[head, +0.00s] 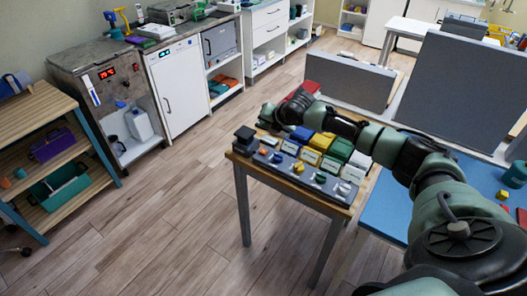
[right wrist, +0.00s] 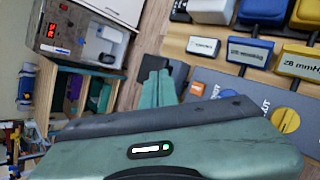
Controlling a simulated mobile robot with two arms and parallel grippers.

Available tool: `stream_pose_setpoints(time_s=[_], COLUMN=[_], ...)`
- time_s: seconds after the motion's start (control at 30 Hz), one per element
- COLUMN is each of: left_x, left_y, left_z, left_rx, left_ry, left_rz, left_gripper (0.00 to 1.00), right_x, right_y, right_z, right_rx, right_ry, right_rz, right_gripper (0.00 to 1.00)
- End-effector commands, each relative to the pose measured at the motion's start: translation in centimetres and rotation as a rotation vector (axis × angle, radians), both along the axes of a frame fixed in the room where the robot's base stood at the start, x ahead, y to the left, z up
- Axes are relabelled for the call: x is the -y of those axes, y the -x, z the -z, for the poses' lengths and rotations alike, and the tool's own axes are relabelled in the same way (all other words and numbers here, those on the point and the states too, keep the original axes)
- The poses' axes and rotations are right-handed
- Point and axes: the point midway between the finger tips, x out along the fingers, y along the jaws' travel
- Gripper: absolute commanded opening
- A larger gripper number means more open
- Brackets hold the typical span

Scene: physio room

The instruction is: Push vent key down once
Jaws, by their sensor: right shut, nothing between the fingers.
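My right gripper (head: 268,116) hangs over the far left part of a small wooden table (head: 240,166). In the right wrist view its green fingers (right wrist: 158,90) are shut and empty, apart from the labelled cards. On the table, a grey strip (head: 310,184) carries a row of coloured knobs, with a yellow knob (head: 298,168) near its middle. The strip also shows in the right wrist view (right wrist: 240,100), partly hidden by my gripper body. I cannot tell which part is the vent key; no such label is readable. My left gripper is out of view.
Blue (head: 301,134), yellow (head: 322,141) and green (head: 340,150) blocks with white cards stand behind the strip. A black stacked block (head: 244,139) stands at the table's left corner. Grey panels (head: 345,80) rise behind. The floor (head: 170,190) left of the table is clear.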

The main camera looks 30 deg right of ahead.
Motion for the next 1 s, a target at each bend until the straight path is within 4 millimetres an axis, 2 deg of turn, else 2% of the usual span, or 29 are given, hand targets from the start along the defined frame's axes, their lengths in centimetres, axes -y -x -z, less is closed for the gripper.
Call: stream_pose_setpoints(time_s=[0.27, 0.57, 0.8, 1.0], left_x=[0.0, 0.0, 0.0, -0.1], left_y=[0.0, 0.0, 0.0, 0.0], left_z=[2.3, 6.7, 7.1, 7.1], left_rx=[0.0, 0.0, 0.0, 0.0], left_ry=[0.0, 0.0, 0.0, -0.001], left_rz=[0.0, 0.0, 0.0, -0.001], left_gripper=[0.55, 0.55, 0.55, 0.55], right_x=[0.0, 0.0, 0.0, 0.0], right_y=[0.0, 0.0, 0.0, 0.0], right_z=[2.4, 6.7, 8.6, 8.8], right_rx=[-0.001, -0.001, -0.001, 0.0], right_ry=[-0.001, -0.001, -0.001, -0.001], right_rz=[0.0, -0.001, 0.001, 0.001], right_gripper=[0.0, 0.0, 0.0, 0.0])
